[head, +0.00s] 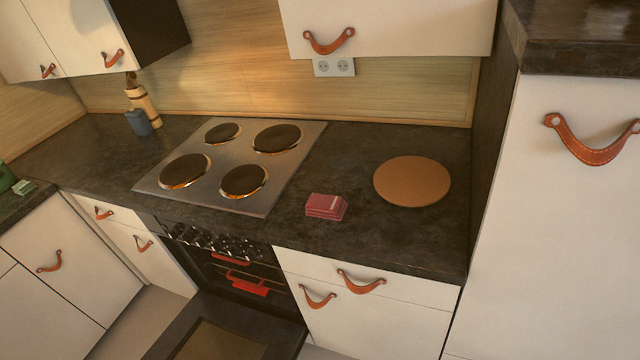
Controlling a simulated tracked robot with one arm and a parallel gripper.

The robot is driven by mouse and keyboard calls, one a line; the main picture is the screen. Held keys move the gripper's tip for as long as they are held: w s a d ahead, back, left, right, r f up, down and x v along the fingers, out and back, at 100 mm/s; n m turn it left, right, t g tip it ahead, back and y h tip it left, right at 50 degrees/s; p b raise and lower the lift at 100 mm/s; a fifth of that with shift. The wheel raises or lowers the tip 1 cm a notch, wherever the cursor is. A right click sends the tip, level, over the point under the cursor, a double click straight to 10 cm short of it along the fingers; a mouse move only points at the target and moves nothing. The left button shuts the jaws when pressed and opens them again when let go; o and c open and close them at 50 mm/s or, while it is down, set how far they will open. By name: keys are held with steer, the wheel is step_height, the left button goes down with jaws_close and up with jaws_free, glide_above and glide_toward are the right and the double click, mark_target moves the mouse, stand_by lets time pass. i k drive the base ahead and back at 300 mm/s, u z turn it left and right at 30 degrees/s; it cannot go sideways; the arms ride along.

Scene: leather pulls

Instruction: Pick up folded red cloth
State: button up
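A small folded red cloth (325,207) lies on the dark countertop (300,237), near its front edge. It sits between the stove and a round brown board, apart from both. It is pinkish red with a lighter mark on top. A separate bright red item (248,286) shows inside the open oven; I cannot tell what it is. My gripper is not in view.
The four-plate stove (232,165) is left of the cloth, and the round board (412,181) is right of it. The oven door (225,335) hangs open below. A tall white cabinet (570,230) stands at the right. Wall cupboards (390,25) hang above.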

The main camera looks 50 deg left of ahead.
mark_target(319, 205)
steer(key=u, duration=0.5)
steer(key=i, duration=1.1)
steer(key=u, duration=0.75)
steer(key=k, duration=0.75)
steer(key=u, duration=0.2)
steer(key=i, duration=0.85)
steer(key=z, duration=0.05)
